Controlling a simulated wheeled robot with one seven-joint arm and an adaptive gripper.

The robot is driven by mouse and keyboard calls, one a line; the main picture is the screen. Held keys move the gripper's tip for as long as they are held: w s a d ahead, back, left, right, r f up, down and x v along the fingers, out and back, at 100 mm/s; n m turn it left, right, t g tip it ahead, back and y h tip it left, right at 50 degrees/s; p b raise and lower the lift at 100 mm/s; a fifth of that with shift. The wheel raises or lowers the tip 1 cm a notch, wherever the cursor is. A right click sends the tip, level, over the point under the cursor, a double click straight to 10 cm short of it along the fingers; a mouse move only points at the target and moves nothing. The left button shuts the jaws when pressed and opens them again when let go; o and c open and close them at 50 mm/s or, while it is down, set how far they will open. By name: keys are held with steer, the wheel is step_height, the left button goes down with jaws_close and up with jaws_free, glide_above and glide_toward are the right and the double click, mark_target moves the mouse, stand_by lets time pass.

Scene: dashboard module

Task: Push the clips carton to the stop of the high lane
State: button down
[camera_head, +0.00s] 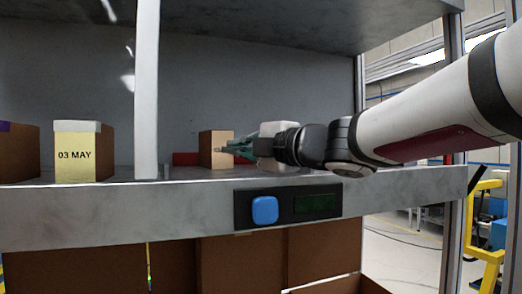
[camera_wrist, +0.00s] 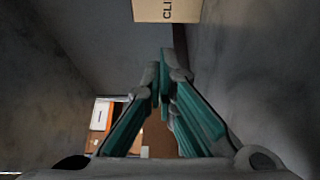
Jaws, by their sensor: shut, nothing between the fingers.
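The clips carton (camera_head: 215,150) is a small tan box standing on the upper shelf, right of the white upright post. In the wrist view the carton (camera_wrist: 167,10) shows at the top edge with the letters "CLI". A red block (camera_head: 185,159), which may be the lane's stop, shows low behind the carton at its left. My gripper (camera_head: 226,150) is shut and empty, its teal fingers pointing left at the carton's right part. In the wrist view my gripper (camera_wrist: 163,80) has its fingertips together, just below the carton; I cannot tell whether they touch it.
A yellow-fronted carton marked "03 MAY" (camera_head: 77,152) stands left of the white post (camera_head: 147,90). The shelf's front edge (camera_head: 130,213) carries a black panel with a blue button (camera_head: 265,210). Larger brown boxes (camera_head: 240,265) stand below.

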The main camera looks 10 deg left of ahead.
steer(key=shift+v, duration=1.55)
steer(key=c, duration=2.4)
jaws_free()
